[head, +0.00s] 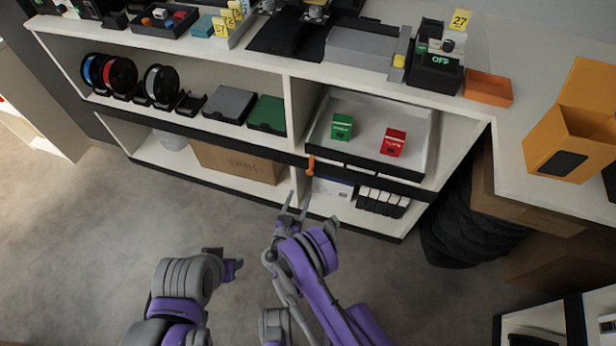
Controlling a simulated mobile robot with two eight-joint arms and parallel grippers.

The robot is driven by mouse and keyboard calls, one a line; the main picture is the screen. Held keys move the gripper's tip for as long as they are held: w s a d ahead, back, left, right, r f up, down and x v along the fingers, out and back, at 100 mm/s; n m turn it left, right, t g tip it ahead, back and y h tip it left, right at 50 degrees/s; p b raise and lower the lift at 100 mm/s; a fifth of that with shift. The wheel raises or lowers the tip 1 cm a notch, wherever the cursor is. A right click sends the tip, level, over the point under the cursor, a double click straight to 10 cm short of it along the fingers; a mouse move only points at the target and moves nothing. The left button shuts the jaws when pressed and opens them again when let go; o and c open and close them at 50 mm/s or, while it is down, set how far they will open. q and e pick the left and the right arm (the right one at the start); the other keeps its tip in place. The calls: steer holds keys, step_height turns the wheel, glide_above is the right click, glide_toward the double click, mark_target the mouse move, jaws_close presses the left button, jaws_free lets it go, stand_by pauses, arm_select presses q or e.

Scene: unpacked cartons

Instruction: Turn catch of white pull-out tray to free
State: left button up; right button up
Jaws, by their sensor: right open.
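The white pull-out tray (369,152) sits in the right bay of the shelf, with a green box (341,127) and a red box (392,143) on it. An orange catch (311,165) shows at the tray's front left, by the shelf's middle upright. My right gripper (297,200) is open and empty, below and slightly left of the catch, apart from it in the picture. My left gripper (238,266) is lower and to the left, over the floor; its fingers are too unclear to tell their state.
The left bay holds filament spools (119,74), a grey bin and a green bin (268,115). Below are a cardboard box (236,162) and several white binders (383,201). The worktop above is crowded. The floor in front of the shelf is clear.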

mark_target(309, 174)
steer(key=x, duration=1)
steer(key=shift+w, duration=0.15)
jaws_close()
